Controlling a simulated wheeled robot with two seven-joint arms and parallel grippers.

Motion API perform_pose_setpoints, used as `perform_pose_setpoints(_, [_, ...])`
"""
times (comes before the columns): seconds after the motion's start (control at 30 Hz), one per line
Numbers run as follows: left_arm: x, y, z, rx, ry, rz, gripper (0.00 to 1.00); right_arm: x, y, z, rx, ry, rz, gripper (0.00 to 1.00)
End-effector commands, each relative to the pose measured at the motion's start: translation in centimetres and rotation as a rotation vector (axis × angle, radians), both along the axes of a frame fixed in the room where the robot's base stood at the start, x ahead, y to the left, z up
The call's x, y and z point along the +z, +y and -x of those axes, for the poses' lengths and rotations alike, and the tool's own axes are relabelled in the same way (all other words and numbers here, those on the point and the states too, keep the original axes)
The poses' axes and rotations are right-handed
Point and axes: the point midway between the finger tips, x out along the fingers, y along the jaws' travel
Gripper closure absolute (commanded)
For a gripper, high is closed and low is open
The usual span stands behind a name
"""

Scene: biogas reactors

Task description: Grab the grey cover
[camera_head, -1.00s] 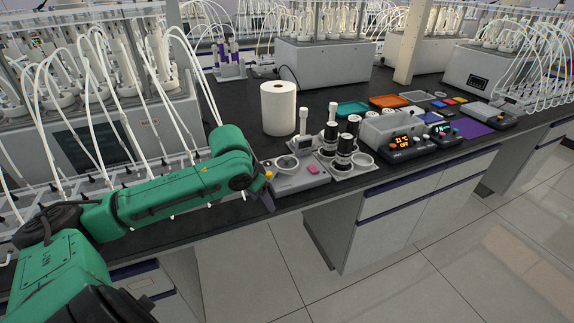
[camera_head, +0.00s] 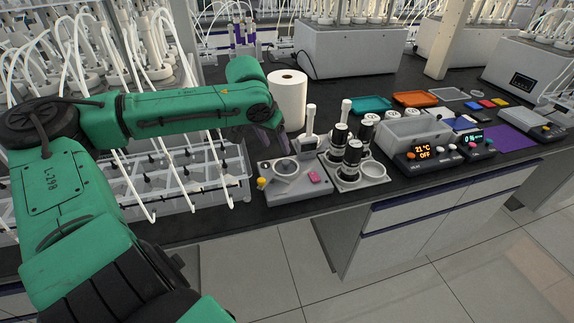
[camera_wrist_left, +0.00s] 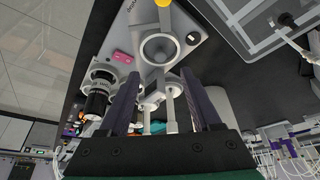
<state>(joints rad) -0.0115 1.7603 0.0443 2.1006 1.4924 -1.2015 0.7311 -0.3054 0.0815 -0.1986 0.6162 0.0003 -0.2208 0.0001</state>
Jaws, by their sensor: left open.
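A round grey piece (camera_head: 286,167) that looks like the grey cover sits on a light grey device (camera_head: 297,195) at the bench's front edge. In the left wrist view the round piece (camera_wrist_left: 160,48) lies beyond my fingertips, near a pink button and a yellow knob. My left gripper (camera_head: 268,141) is at the back left of the device, beside the paper roll, pointing down. Its purple fingers (camera_wrist_left: 159,80) are open, with pale upright posts visible between them and nothing clearly held. My right gripper is not in view.
A white paper roll (camera_head: 288,100) stands right beside the gripper. Black-topped bottles (camera_head: 353,152) in a holder stand right of the device. Glassware with tubes (camera_head: 170,180) crowds the left. A grey box-like unit (camera_head: 408,130) and displays stand further right.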

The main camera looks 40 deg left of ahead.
Motion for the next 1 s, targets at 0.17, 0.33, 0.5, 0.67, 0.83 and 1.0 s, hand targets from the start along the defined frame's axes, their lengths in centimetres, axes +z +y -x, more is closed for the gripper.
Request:
perform_pose_setpoints(0.17, [-3.2, 0.3, -1.1, 0.000, 0.008, -0.006, 0.35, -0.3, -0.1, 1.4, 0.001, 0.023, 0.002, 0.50])
perform_pose_setpoints(0.33, [-4.5, 0.3, -1.9, 0.000, 0.001, -0.002, 0.35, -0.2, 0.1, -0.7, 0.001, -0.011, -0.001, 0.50])
perform_pose_setpoints(0.5, [-6.2, 0.6, -2.8, -0.002, 0.006, -0.005, 0.35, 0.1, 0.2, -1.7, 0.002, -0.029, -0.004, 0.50])
perform_pose_setpoints(0.67, [-8.5, 0.7, -3.9, -0.001, 0.004, -0.003, 0.35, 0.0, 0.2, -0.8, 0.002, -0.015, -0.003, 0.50])
perform_pose_setpoints(0.83, [-9.0, 0.7, -4.3, -0.002, -0.001, -0.001, 0.35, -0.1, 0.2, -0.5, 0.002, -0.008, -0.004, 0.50])
perform_pose_setpoints(1.0, [-9.0, 0.7, -4.3, -0.001, -0.001, -0.001, 0.58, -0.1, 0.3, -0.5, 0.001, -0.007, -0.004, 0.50])
